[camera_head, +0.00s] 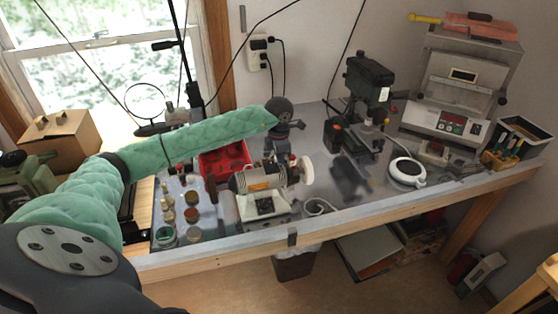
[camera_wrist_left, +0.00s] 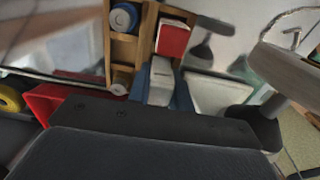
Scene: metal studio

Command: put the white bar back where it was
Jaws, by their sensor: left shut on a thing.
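My left arm reaches from the left across the bench in the camera_head view. My left gripper (camera_head: 284,148) points down just behind the bench motor, its fingertips mostly hidden there. In the left wrist view, my left gripper (camera_wrist_left: 161,85) is shut on the white bar (camera_wrist_left: 161,74), a pale block between bluish finger sides. Beyond it is a wooden holder (camera_wrist_left: 124,48) with compartments, containing a red block (camera_wrist_left: 173,38) and a blue roll (camera_wrist_left: 124,17). The bar appears in front of the holder, close to the red block. I cannot tell whether it touches the holder. My right gripper is not in view.
The bench motor (camera_head: 260,178) with a pale wheel (camera_head: 305,170) stands directly in front of my gripper. A red tray (camera_head: 222,160) lies left of it, small jars (camera_head: 168,214) farther left. A drill press (camera_head: 367,88) stands to the right. The bench's front right is fairly clear.

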